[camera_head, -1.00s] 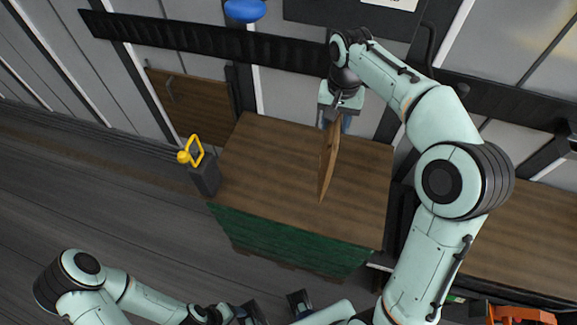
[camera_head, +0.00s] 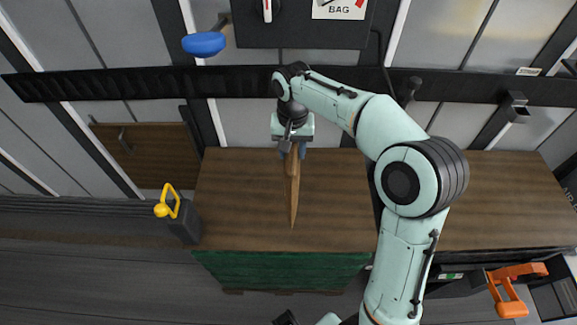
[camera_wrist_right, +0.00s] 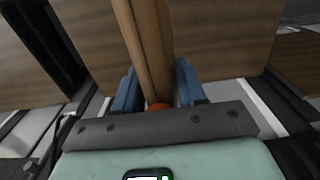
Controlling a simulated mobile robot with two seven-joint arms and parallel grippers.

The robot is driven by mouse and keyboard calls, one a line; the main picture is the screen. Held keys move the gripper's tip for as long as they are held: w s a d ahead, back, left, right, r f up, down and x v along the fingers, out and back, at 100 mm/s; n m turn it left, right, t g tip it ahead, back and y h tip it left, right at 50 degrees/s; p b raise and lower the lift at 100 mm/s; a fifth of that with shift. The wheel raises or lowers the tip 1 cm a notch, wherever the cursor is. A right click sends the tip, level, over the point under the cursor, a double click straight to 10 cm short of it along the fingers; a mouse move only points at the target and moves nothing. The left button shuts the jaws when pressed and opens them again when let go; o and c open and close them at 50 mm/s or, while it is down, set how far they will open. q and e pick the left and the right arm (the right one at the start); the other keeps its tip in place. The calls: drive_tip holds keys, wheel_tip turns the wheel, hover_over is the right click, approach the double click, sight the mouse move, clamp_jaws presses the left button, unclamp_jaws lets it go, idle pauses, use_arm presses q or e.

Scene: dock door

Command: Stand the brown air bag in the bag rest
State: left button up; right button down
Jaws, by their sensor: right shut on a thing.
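The brown air bag (camera_head: 293,190) is a thin, flat brown piece, seen nearly edge-on over a wood-topped load. My right gripper (camera_head: 292,151) is shut on its far end. In the right wrist view the bag (camera_wrist_right: 150,45) stands between the blue fingers of my right gripper (camera_wrist_right: 156,92), with a small orange part at its end. I cannot tell whether the bag touches the wood. Only a dark tip at the bottom edge of the head view may be my left gripper (camera_head: 285,318); its jaws are not shown. I cannot make out the bag rest.
The wood-topped load (camera_head: 235,200) has a green side, and another wooden surface (camera_head: 500,200) lies to the right. A black rail (camera_head: 150,84) runs along the wall behind. A yellow-handled post (camera_head: 180,222) stands left, an orange tool (camera_head: 510,285) lower right.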

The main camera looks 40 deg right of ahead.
drive_tip(key=shift+w+f, duration=0.1)
drive_tip(key=shift+f, duration=2.15)
drive_tip(key=shift+b, duration=0.3)
drive_tip(key=shift+f, duration=0.15)
drive_tip(key=c, duration=0.6)
unclamp_jaws()
drive_tip(key=shift+c, duration=0.2)
